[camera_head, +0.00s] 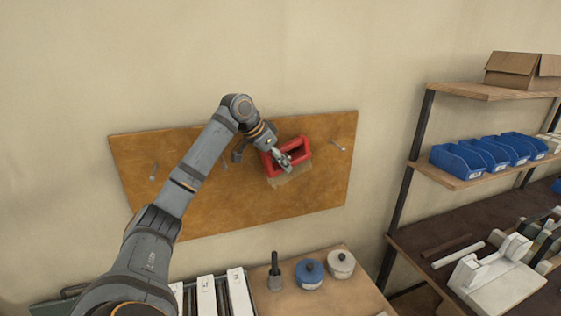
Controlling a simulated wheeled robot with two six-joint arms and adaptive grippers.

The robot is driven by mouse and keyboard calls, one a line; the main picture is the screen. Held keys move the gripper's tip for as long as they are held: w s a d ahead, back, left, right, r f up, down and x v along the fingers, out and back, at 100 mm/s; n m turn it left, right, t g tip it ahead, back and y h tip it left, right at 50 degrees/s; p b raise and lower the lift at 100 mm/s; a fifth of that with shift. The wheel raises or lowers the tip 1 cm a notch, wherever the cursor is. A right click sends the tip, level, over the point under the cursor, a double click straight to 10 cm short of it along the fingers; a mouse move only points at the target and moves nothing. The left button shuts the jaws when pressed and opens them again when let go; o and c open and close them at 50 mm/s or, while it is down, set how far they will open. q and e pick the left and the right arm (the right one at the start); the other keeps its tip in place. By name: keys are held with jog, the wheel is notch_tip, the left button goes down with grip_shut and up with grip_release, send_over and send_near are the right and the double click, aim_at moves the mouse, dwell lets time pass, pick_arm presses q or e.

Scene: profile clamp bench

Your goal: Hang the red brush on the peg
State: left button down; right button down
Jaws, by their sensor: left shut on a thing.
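The red brush (301,152) has a red loop handle and pale bristles pointing down. It is in front of the wooden peg board (235,206) on the wall, right of the board's middle. My left gripper (284,160) is shut on the red brush at its handle. Metal pegs stick out of the board: one at the left (153,170), one at the right (338,146), and one beside my arm (225,163). I cannot tell whether the brush touches a peg, as my gripper and the brush cover that part of the board. My right gripper is not in view.
Below the board, a bench holds a blue-lidded pot (309,274), a pale-lidded pot (341,264), a dark-handled tool (275,272) and white blocks (239,291). At the right, shelves carry blue bins (460,161) and a cardboard box (518,70).

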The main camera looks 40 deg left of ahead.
pick_arm(q)
jog(key=shift+r, duration=0.1)
jog(key=c, duration=0.9)
grip_release()
jog(key=shift+a, duration=0.15)
jog(key=shift+o, duration=1.3)
jog(key=v, duration=1.1)
jog(key=shift+s+r, duration=0.2)
jog(key=shift+r, duration=0.1)
jog(key=shift+s, duration=0.1)
